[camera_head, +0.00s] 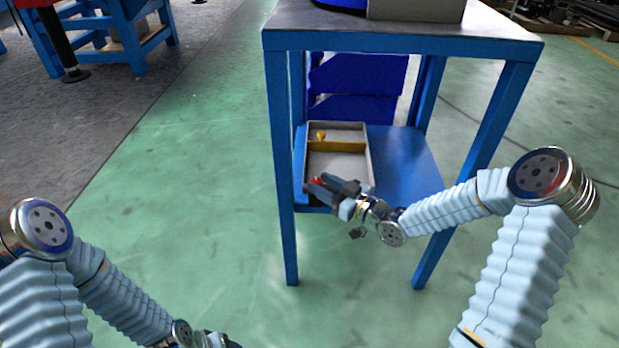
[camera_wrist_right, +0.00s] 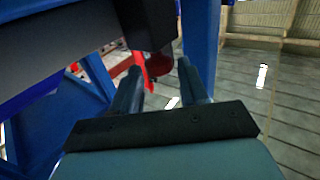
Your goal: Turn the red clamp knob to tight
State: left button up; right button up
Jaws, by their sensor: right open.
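The red clamp knob (camera_head: 317,181) shows as a small red spot at the front left of a tray on the lower shelf, partly hidden by my right gripper (camera_head: 319,186). In the right wrist view the dark red knob (camera_wrist_right: 160,65) lies between the tips of the two open fingers, below a dark block. I cannot tell whether the fingers touch it. My left gripper (camera_head: 218,341) is cut off at the bottom edge of the head view, away from the stand; its jaws are not clear.
The divided tray (camera_head: 369,160) has a yellow divider and a small yellow-orange item (camera_head: 321,136). It sits on the blue lower shelf (camera_head: 405,160), among the legs of a blue stand (camera_head: 283,190). The stand's top (camera_head: 400,25) is above my right gripper. Green floor lies open to the left.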

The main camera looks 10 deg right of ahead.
aim_at(312, 179)
jog(key=shift+x, duration=2.25)
jog(key=c, duration=0.7)
jog(key=shift+f+m+t+h+b, duration=0.15)
jog(key=shift+m+t+h+b, duration=0.25)
jog(key=shift+b, duration=0.35)
jog(key=shift+d+m+t+h+b, duration=0.1)
jog(key=shift+m+t+h+b, duration=0.25)
jog(key=shift+h, duration=0.25)
jog(key=o, duration=0.7)
